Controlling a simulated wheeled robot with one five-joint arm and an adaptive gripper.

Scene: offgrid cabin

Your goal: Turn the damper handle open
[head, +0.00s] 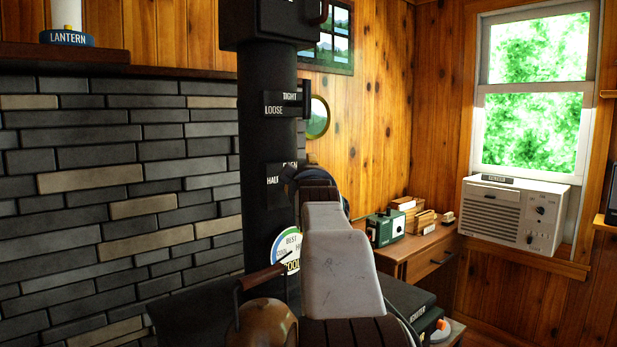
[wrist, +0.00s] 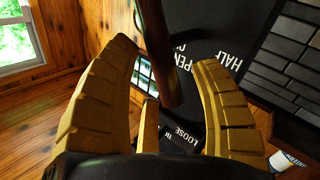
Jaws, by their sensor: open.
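The black stovepipe (head: 268,130) stands upright in the middle of the head view. Its plate (head: 280,185) carries the words HALF and OPEN, partly hidden by my arm. In the wrist view a dark reddish-brown rod, apparently the damper handle (wrist: 158,50), comes down from the top edge between my gripper's yellow fingers (wrist: 167,56). The fingers are apart, one on each side of the rod; it lies nearer the left finger, and I cannot tell if they touch. The HALF and OPEN lettering (wrist: 205,55) shows behind it, upside down. In the head view my arm hides the handle.
Above is a TIGHT/LOOSE plate (head: 286,105). Below are a round dial (head: 287,249) and a copper kettle (head: 262,328). A brick wall (head: 110,190) fills the left.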

